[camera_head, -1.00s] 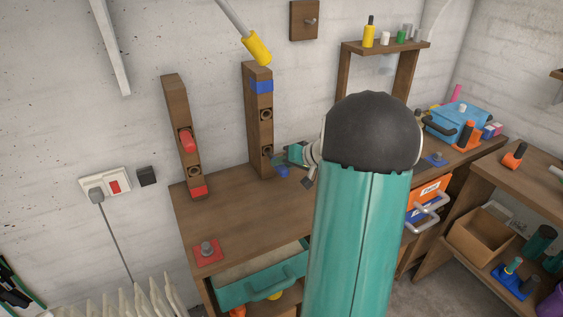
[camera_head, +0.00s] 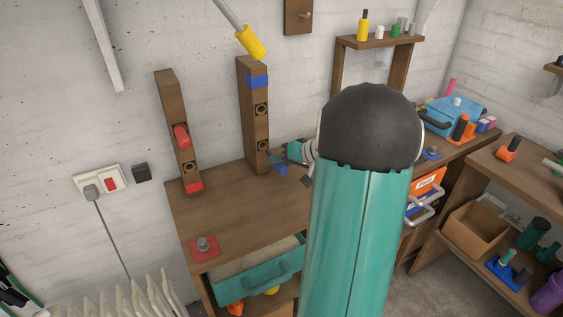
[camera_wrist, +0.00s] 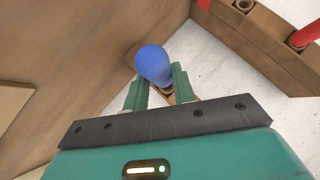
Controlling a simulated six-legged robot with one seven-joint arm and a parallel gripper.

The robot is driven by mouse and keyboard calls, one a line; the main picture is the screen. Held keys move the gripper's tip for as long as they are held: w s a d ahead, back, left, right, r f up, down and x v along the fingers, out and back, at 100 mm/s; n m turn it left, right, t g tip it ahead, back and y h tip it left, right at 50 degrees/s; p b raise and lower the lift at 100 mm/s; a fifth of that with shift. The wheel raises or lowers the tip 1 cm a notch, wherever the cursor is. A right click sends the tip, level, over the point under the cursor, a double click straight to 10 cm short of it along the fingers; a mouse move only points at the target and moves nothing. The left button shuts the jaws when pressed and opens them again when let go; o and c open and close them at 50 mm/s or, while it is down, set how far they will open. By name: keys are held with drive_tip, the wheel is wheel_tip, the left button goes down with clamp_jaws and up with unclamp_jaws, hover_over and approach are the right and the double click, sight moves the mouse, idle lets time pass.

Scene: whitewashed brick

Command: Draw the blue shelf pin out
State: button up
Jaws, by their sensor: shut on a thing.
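The blue shelf pin (camera_wrist: 154,62) is held between the fingers of my gripper (camera_wrist: 160,86) in the wrist view, its rounded blue end towards the camera. In the head view the pin (camera_head: 281,170) shows low beside my gripper (camera_head: 287,160), just right of the post with the blue band (camera_head: 257,120). Two dark round holes show in that post. The far end of the pin is hidden, so I cannot tell whether it touches wood. The gripper is shut on the pin.
Left of it stands a red-banded post (camera_head: 174,115) with a red pin (camera_head: 181,135). A yellow-ended rod (camera_head: 250,42) hangs above the blue-banded post. The tabletop (camera_head: 225,205) is mostly clear at the front, with a red plate (camera_head: 204,253) and an open green drawer (camera_head: 258,280).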

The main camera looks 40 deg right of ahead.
drive_tip(key=shift+r, duration=3.85)
